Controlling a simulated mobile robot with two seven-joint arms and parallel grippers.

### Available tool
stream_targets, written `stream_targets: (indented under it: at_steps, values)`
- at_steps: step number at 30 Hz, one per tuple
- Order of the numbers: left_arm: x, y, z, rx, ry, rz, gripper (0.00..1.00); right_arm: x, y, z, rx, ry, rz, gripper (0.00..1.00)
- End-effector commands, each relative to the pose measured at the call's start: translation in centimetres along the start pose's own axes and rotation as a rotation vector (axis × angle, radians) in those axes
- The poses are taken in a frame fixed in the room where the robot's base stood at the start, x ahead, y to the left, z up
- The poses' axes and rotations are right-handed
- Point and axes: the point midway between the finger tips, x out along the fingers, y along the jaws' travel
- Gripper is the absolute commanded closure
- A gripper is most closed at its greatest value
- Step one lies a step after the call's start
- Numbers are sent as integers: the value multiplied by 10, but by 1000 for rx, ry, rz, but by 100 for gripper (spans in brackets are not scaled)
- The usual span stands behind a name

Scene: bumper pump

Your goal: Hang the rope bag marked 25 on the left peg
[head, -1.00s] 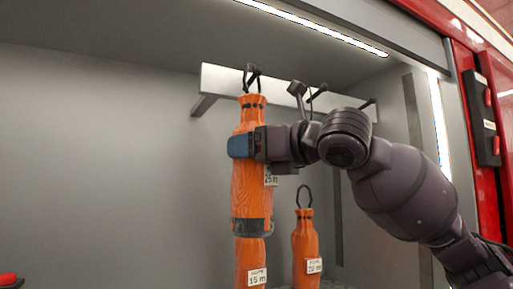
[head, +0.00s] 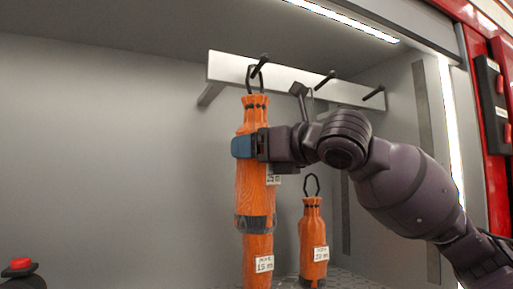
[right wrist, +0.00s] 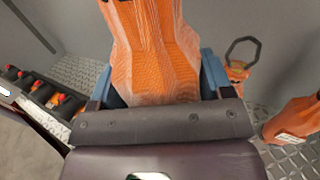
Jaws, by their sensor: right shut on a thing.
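The orange rope bag marked 25 (head: 254,190) hangs upright in my right gripper (head: 252,146), which is shut around its upper part. Its label is partly covered by the gripper. In the right wrist view the bag's orange body (right wrist: 157,50) fills the space between the blue fingers. The bag's dark loop (head: 255,82) is at the left peg (head: 260,66) and overlaps it in the picture. I cannot tell whether the peg passes through the loop. The peg is on a pale rail (head: 230,68). My left gripper is not in view.
An orange bag marked 15 (head: 258,265) stands below and behind the held one. Another orange bag (head: 313,235) with a loop stands to its right. The middle peg (head: 325,80) and right peg (head: 373,93) look empty. The locker's left wall side is clear.

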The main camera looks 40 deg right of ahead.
Motion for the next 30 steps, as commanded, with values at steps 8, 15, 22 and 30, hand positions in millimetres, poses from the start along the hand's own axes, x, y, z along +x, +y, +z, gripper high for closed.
stream_targets:
  at_steps: [8,15,22,30]
  values:
    - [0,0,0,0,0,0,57,0,0,0,0,-2,1,80]
    - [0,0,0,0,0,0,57,0,0,0,-1,-1,1,22]
    - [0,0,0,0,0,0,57,0,0,0,0,0,1,0]
    - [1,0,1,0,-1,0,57,-3,0,-1,1,3,1,0]
